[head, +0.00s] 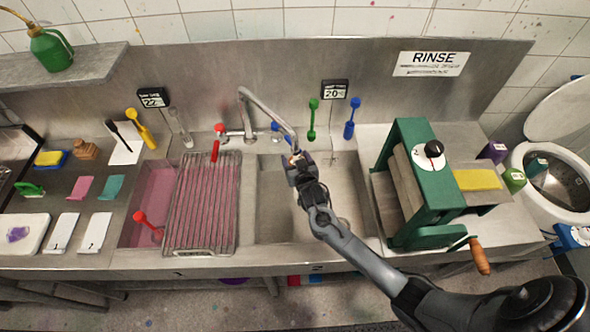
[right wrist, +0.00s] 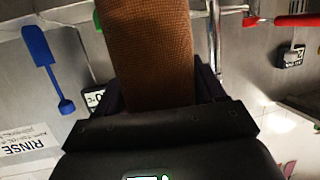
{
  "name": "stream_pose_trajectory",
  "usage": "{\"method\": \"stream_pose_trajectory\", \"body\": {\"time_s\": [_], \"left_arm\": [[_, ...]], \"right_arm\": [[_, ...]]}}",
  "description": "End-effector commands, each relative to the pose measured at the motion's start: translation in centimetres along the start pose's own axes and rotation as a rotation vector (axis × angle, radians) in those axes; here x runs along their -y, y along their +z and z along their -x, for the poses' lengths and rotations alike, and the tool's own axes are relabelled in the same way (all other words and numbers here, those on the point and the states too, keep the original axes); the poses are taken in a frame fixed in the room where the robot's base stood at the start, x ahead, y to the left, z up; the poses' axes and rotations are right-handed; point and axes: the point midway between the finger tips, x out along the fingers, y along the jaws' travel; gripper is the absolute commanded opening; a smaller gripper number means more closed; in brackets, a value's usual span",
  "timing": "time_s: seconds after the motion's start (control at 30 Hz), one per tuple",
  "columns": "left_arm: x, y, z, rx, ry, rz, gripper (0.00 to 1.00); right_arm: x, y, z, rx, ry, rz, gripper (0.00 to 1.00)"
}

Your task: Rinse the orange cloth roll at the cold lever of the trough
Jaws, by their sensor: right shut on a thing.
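My right gripper (head: 298,166) is over the right basin of the trough (head: 347,195), just below the spout of the tap (head: 246,97). It is shut on the orange cloth roll (right wrist: 147,50), which looks brownish orange in the right wrist view and sticks up from between the jaws. In the head view the roll is mostly hidden by the gripper. The blue cold lever (head: 275,127) is at the tap's right side, partly behind the spout. The red hot lever (head: 216,145) is at its left. My left gripper is not in view.
A green mangle (head: 425,185) with a crank stands close on the right. Green (head: 313,118) and blue (head: 351,118) tools hang on the back wall.

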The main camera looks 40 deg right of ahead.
Motion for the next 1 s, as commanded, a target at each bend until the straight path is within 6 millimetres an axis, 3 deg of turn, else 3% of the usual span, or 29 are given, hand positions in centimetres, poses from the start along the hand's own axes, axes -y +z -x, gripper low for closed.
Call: {"method": "stream_pose_trajectory", "body": {"time_s": [0.4,1.0], "left_arm": [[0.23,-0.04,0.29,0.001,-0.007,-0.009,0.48],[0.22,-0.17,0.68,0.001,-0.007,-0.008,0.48]], "right_arm": [[0.77,-0.07,0.18,-0.002,-0.001,0.000,0.35],[-0.19,-0.08,-0.06,-0.001,-0.001,0.000,0.35]]}}
